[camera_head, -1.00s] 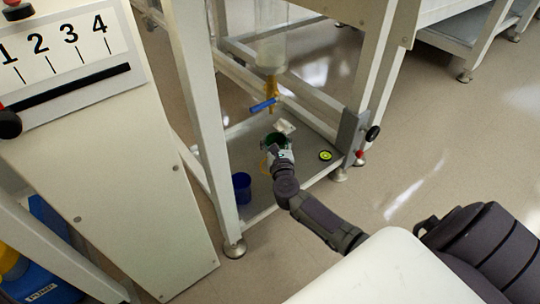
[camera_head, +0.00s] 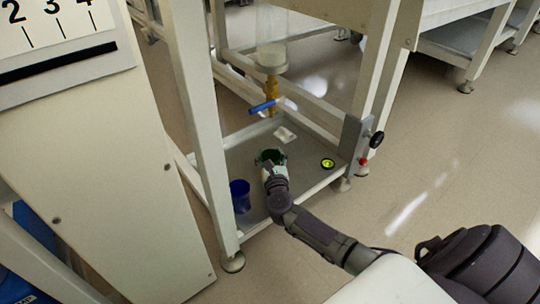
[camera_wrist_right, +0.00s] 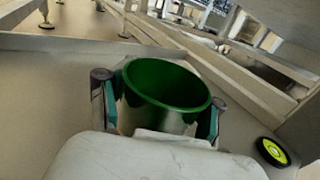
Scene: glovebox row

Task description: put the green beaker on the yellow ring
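The green beaker (camera_head: 270,156) is low over the grey tray of the stand in the head view. My right gripper (camera_head: 272,166) is at it, reaching in from the lower right. In the right wrist view the green beaker (camera_wrist_right: 165,90) stands upright, open end up, between the two fingers of the right gripper (camera_wrist_right: 160,112), whose pads press its sides. Whether its base touches the tray is hidden. My left gripper is not in view.
A blue cup (camera_head: 240,196) stands left on the tray (camera_head: 300,175). A black disc with a yellow-green centre (camera_head: 328,163) lies to the right, a white piece (camera_head: 285,134) behind. A tap with blue handle (camera_head: 263,106) hangs above. Frame posts (camera_head: 200,120) flank the tray.

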